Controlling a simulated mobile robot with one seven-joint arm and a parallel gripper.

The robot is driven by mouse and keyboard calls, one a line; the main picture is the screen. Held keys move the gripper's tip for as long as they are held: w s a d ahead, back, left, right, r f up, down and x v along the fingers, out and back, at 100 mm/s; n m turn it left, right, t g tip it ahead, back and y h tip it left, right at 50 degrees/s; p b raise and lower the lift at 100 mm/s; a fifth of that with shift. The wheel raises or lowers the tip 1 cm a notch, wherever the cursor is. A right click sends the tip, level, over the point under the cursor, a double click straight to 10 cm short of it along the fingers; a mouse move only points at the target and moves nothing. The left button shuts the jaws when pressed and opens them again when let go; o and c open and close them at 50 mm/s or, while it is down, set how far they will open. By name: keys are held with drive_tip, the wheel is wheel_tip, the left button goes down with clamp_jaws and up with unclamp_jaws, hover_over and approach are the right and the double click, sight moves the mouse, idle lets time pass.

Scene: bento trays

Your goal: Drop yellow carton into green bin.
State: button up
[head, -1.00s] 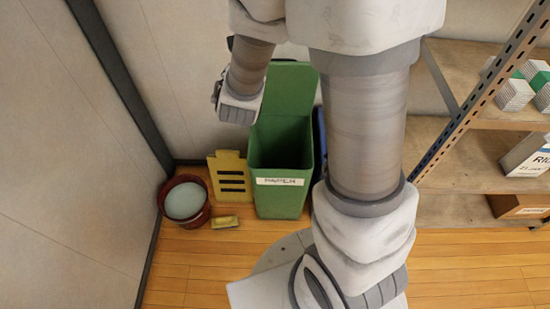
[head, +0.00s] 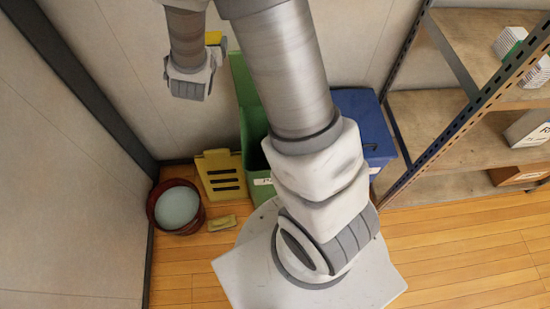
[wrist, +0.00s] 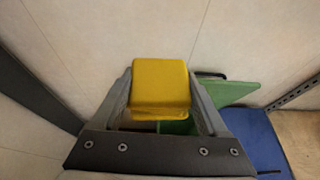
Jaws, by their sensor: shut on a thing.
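The yellow carton (wrist: 160,86) is held between the two fingers of my gripper (wrist: 161,100) in the wrist view. A small part of the carton (head: 214,38) shows behind my wrist in the head view; my fingers are mostly hidden there. The green bin (head: 252,128) stands on the floor against the back wall, its lid raised, partly hidden by my arm. In the wrist view the green bin (wrist: 228,92) shows behind and to the right of the carton. The carton appears high up, left of the bin in the head view.
A blue bin (head: 362,125) stands right of the green bin. A yellow floor sign (head: 220,175), a yellow sponge-like block (head: 222,223) and a dark red bucket (head: 160,213) are to its left. A metal shelf (head: 440,150) stands at the right.

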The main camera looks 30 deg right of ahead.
drive_tip(key=s+d+f+m+g+h+b, duration=0.1)
drive_tip(key=d+f+b, duration=0.5)
drive_tip(key=f, duration=0.6)
drive_tip(key=s+d+f+m+g+h+b, duration=0.1)
drive_tip(key=d+f+m+g+h+b, duration=0.2)
drive_tip(key=f, duration=1)
drive_tip(key=s+d+f+m+g+h+b, duration=0.1)
drive_tip(key=d+f+m+g+h+b, duration=0.2)
drive_tip(key=d+f+b, duration=0.6)
wheel_tip(320, 180, down, 4)
drive_tip(key=m+g+b, duration=0.2)
drive_tip(key=m, duration=0.1)
drive_tip(key=shift+s+d+f, duration=0.15)
drive_tip(key=shift+s+d, duration=0.05)
drive_tip(key=o, duration=1.2)
drive_tip(key=p+v, duration=0.4)
drive_tip(key=v, duration=1.3)
drive_tip(key=shift+a, duration=0.3)
